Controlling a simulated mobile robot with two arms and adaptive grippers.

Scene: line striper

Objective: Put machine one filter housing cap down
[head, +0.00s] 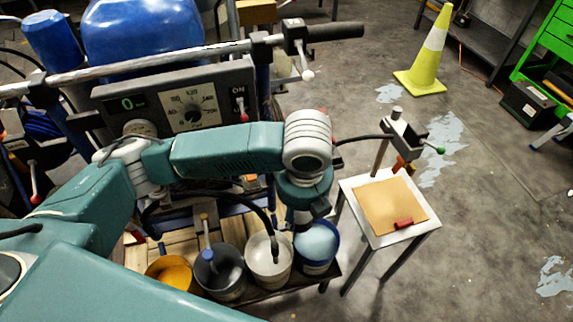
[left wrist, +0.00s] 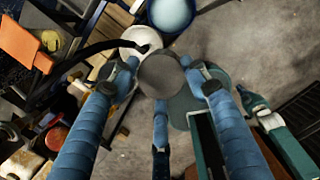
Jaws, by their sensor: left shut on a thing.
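A round dark grey cap (left wrist: 161,78), which looks like the filter housing cap, sits between the blue fingers of my left gripper (left wrist: 165,68) in the left wrist view. The fingers are shut on it. In the head view my left gripper (head: 306,214) points down above the row of buckets, close to the blue bucket. The cap is hidden there behind my arm and gripper. The line striper (head: 180,95), with its grey control panel, handlebar and blue tank, stands at the left. Its filter housing cannot be made out. My right gripper is not in view.
An orange bucket (head: 168,272), a dark bucket (head: 222,280), a white bucket (head: 268,262) and a blue bucket (head: 317,247) line a low shelf. A small side table (head: 352,200) holds brown card and a red piece. A yellow cone (head: 428,55) stands behind. The floor at right is open.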

